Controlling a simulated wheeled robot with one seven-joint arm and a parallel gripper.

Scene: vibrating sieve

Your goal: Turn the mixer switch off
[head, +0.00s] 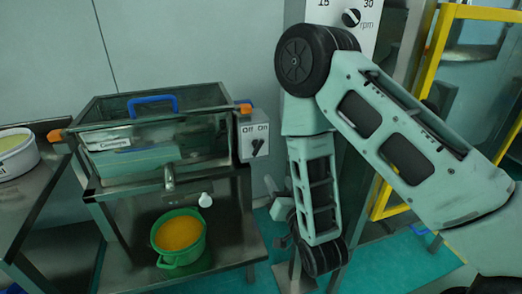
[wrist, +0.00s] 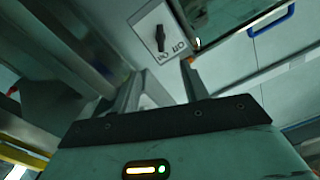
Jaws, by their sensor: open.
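The mixer switch (head: 257,147) is a black lever on a pale plate marked Off and On, on the right side of the mixer (head: 160,181). In the head view the lever leans up and to the right, toward the On mark. In the wrist view the switch (wrist: 160,38) shows upside down, beyond the fingertips. My gripper (wrist: 163,84) is open, with its two fingers apart and nothing between them. It is apart from the switch.
A green pot (head: 168,262) with orange contents stands on the lower shelf below the mixer's spout. A black rpm knob (head: 351,17) is on a panel at the top. A yellow frame (head: 437,45) stands at the right. A white tub (head: 15,160) is at the left.

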